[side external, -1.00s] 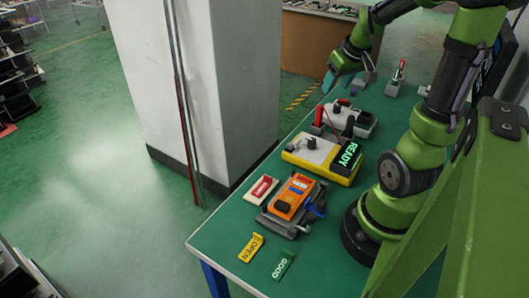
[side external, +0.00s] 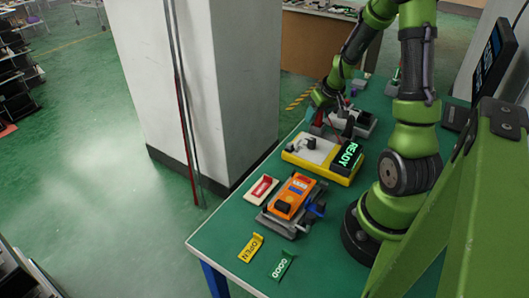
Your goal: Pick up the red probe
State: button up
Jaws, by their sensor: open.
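The red probe is largely hidden behind my gripper (side external: 313,113). Only thin traces of red, perhaps its lead, show beside the grey holder block (side external: 363,122) behind the yellow meter. My gripper points down at the left end of that block, with its teal fingertips close to the probe's place. The jaws are open, but the view is too small to tell whether they stand around the probe or beside it.
The yellow meter (side external: 335,172) with a READY display stands just in front of my gripper. An orange device (side external: 293,195) in a grey fixture, a red-and-white label (side external: 263,188), a yellow OPEN tag (side external: 251,247) and a green GOOD tag (side external: 283,265) lie nearer.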

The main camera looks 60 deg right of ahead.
jog(key=shift+f, duration=0.1)
jog(key=shift+c, duration=0.3)
grip_shut()
